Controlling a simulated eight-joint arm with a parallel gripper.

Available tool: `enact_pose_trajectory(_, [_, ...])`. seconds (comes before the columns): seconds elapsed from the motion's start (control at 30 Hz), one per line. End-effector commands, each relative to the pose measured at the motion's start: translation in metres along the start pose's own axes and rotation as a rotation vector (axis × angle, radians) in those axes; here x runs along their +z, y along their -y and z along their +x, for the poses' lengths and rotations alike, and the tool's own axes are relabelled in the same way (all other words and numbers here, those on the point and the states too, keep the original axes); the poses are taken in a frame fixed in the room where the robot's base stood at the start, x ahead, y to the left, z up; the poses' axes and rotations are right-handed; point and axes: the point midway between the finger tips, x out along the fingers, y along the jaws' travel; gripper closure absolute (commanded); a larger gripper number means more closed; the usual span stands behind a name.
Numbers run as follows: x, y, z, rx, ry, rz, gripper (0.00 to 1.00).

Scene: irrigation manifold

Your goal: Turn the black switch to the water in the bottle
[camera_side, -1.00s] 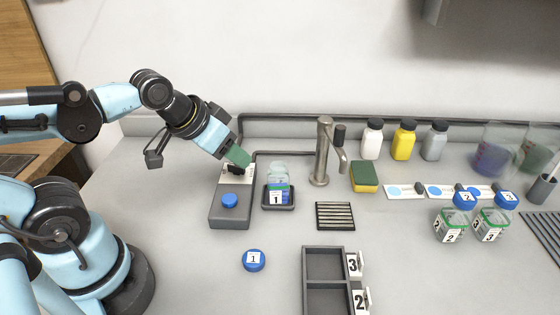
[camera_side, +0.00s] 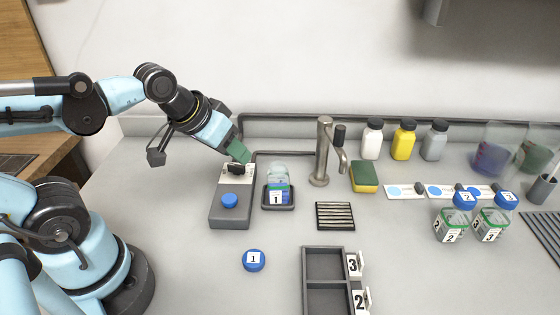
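The black switch (camera_side: 236,168) sits on a white plate at the back of a grey box (camera_side: 229,217). A blue round knob or button (camera_side: 230,201) is on the box's front part. The clear bottle (camera_side: 278,171), labelled 1, stands upright and lidless-looking on a small dark tray (camera_side: 279,207) right of the box. My gripper (camera_side: 240,154), with green fingers, points down just above and behind the switch. Its fingers overlap in this view, so its opening is hidden. I cannot tell whether it touches the switch.
A blue lid (camera_side: 254,260) marked 1 lies in front of the box. A metal tap (camera_side: 322,153) stands right of the bottle, with a sponge (camera_side: 364,177) beyond it. A dark compartment rack (camera_side: 325,264) is at the front. Capped jars (camera_side: 450,222) stand at the right.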

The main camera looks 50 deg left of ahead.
Motion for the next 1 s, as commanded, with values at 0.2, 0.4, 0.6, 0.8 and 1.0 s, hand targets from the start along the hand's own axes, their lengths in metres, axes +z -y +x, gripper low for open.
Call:
enact_pose_trajectory(0.2, [-0.021, 0.013, -0.003, -0.068, 0.131, -0.472, 0.62])
enact_pose_trajectory(0.4, [-0.038, 0.027, -0.001, -0.196, 0.241, -0.971, 0.62])
enact_pose_trajectory(0.6, [-0.054, 0.042, 0.004, -0.378, 0.308, -1.451, 0.62])
enact_pose_trajectory(0.8, [-0.064, 0.054, 0.009, -0.546, 0.324, -1.79, 0.62])
enact_pose_trajectory(1.0, [-0.065, 0.058, 0.012, -0.616, 0.319, -1.914, 0.62])
